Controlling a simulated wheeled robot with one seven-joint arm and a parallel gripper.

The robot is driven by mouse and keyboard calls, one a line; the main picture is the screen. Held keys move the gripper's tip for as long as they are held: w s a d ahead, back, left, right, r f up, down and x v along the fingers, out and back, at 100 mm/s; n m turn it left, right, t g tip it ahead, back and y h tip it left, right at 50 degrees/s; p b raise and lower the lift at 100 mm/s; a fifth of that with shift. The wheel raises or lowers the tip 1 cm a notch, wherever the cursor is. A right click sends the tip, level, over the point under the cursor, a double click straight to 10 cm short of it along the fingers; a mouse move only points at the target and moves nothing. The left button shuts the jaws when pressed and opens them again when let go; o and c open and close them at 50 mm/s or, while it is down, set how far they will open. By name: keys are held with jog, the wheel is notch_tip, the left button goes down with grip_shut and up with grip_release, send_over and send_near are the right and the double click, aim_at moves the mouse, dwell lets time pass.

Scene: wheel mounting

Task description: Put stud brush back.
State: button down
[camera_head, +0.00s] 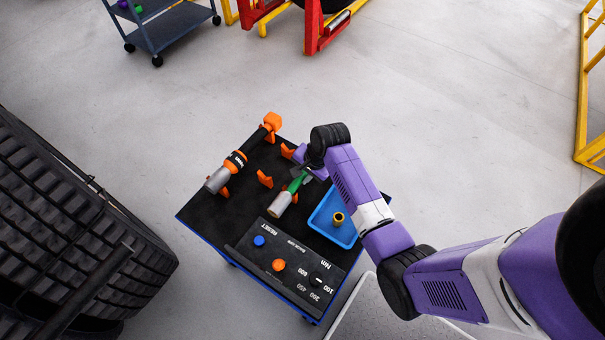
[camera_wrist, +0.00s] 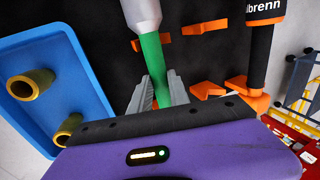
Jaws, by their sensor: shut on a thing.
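The stud brush (camera_head: 281,205) has a green handle and a grey cylindrical head. It also shows in the wrist view (camera_wrist: 150,52). My gripper (camera_head: 301,176) is shut on the green handle, with one grey finger on each side in the wrist view (camera_wrist: 160,88). The brush is over the black top of the tool cart (camera_head: 215,218), its head towards the control panel. An orange bracket (camera_wrist: 137,45) shows at both sides of the handle, behind it. I cannot tell whether the brush touches this bracket. Another orange bracket (camera_head: 265,179) stands empty beside it.
An orange-and-grey torque tool (camera_head: 236,160) lies left of the brush. A blue tray (camera_head: 322,226) with yellow-brass sockets (camera_head: 338,218) is on the right. The panel (camera_head: 285,262) has blue and orange buttons. A big tyre (camera_head: 70,225) stands left of the cart.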

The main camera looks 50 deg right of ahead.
jog(key=shift+f+b, duration=0.35)
jog(key=shift+f, duration=0.15)
jog(key=c, duration=1.2)
grip_release()
jog(key=shift+o, duration=0.2)
jog(key=v, duration=0.8)
